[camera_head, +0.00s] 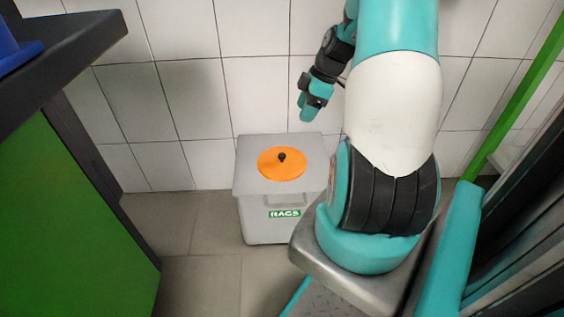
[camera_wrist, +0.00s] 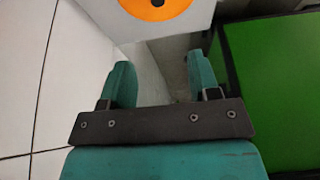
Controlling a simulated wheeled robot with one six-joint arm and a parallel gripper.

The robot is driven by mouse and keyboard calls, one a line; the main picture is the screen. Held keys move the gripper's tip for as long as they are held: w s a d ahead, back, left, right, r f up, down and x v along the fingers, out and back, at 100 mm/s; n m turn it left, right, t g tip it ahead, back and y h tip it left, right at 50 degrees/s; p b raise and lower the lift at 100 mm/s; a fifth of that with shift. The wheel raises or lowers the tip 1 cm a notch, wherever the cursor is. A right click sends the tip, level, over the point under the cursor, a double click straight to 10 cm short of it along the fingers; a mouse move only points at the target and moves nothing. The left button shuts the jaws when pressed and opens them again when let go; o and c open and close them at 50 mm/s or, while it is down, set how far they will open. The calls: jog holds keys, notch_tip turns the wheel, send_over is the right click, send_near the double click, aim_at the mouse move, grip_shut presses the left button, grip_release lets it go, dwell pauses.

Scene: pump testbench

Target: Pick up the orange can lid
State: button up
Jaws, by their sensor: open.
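The orange can lid (camera_head: 268,166) is a flat disc with a small black knob (camera_head: 282,157) at its centre. It lies on the grey top of a can (camera_head: 247,180) labelled RAGS on the floor. In the wrist view part of the orange lid (camera_wrist: 140,8) shows at the top edge, cut off by the frame. My gripper (camera_head: 308,108) is above the can's back right side, apart from the lid. In the wrist view my gripper (camera_wrist: 158,80) has its two teal fingers spread, with nothing between them.
A green cabinet (camera_head: 75,190) with a dark worktop (camera_head: 85,40) stands at the left. A white tiled wall (camera_head: 190,90) is close behind the can. A green post (camera_head: 520,95) rises at the right. Tiled floor (camera_head: 200,275) is clear in front of the can.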

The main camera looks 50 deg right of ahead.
jog(key=b, duration=0.6)
send_over(283, 155)
jog(key=s+d, duration=0.2)
jog(key=f, duration=1)
jog(key=shift+a+f, duration=0.2)
jog(key=shift+f, duration=0.2)
jog(key=b+x, duration=0.4)
jog(key=x, duration=0.2)
jog(key=shift+w+b, duration=0.15)
jog(key=shift+b, duration=0.25)
jog(key=shift+r, duration=0.1)
jog(key=c, duration=1)
